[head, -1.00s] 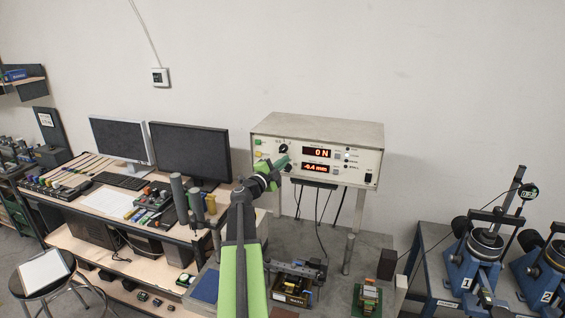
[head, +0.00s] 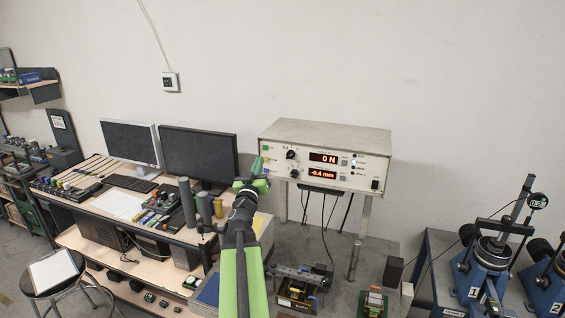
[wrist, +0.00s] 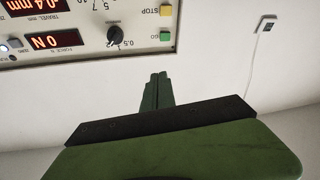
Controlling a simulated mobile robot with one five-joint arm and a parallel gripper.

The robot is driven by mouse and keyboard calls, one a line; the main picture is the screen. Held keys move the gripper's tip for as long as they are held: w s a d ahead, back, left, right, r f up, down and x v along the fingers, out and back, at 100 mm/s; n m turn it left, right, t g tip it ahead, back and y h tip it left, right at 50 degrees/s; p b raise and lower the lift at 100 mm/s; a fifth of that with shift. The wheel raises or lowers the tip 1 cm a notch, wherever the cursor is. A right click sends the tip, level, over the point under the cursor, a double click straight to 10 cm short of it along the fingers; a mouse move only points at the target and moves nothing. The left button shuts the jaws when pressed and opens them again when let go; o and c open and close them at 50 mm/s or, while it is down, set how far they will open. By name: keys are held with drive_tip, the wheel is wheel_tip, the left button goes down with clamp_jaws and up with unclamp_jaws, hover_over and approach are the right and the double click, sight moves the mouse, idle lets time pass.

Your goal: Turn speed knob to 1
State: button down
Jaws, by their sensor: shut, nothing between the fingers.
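The controller box (head: 330,130) has two black knobs at the left of its front panel, an upper knob (head: 291,154) and a lower one (head: 293,173). The wrist view is upside down and shows one black knob (wrist: 115,36) beside scale figures such as 0.5, 5 and 7. Its pointer is too small to read surely. My gripper (head: 262,165) is in front of the panel's left edge, left of the knobs. In the wrist view my gripper (wrist: 155,88) is shut and empty, with its fingertips apart from the knob.
Red displays (head: 323,157) read 0 N and about -0.4 mm. Monitors (head: 198,156) stand left of the box. Bare wall shows beyond the panel edge.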

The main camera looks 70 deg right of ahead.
sight(290, 155)
drive_tip(key=s+f+n+t+y, duration=0.1)
drive_tip(key=s+n, duration=0.4)
drive_tip(key=n, duration=0.3)
drive_tip(key=d, duration=1)
drive_tip(key=shift+d+f, duration=0.15)
drive_tip(key=shift+f, duration=0.15)
drive_tip(key=shift+s+f+b, duration=0.1)
drive_tip(key=shift+s+b, duration=0.2)
drive_tip(key=shift+b, duration=0.05)
drive_tip(key=shift+w+t, duration=0.15)
drive_tip(key=shift+t, duration=0.15)
